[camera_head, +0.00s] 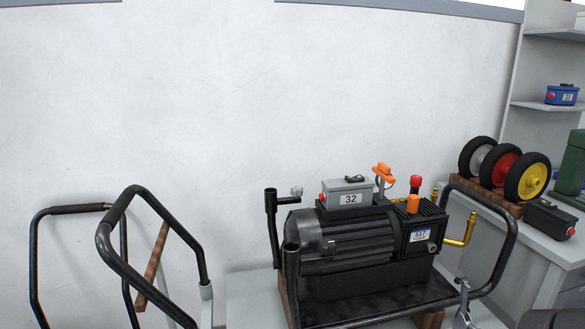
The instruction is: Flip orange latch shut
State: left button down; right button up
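An orange lever-like piece (384,171) tops a thin metal stem behind the right end of the grey box marked 32 (346,192). It looks like the orange latch, but it is too small to tell whether it is open or shut. An orange cylindrical cap (412,204) stands upright to its right, on the black motor-pump unit (345,240). Neither of my grippers shows in this view, and nothing touches the orange parts.
The unit stands on a cart with black tube handles (511,245). A red-topped knob (416,182) and brass pipe (460,241) are close to the orange parts. Wheels (527,181) and a shelf (548,106) are at right. Another tube frame (118,255) is at left.

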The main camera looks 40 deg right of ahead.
aim_at(383, 171)
jog(key=z, duration=1.9)
jog(key=u, duration=0.5)
jog(key=l+u, duration=0.2)
jog(key=u, duration=0.15)
jog(key=l+u, duration=0.2)
jog(key=u, duration=0.2)
jog(key=l+u, duration=0.2)
jog(key=u, duration=0.15)
jog(key=l+u, duration=0.25)
jog(key=l, duration=0.2)
jog(key=k+l+u, duration=0.1)
jog(key=l+u, duration=0.15)
jog(key=l, duration=0.2)
jog(key=k+l, duration=0.1)
jog(key=l, duration=0.25)
jog(key=k+l+u, duration=0.1)
jog(key=l, duration=0.2)
jog(key=k+l, duration=0.15)
jog(key=l, duration=0.2)
jog(key=k+l+u, duration=0.1)
jog(key=l, duration=0.25)
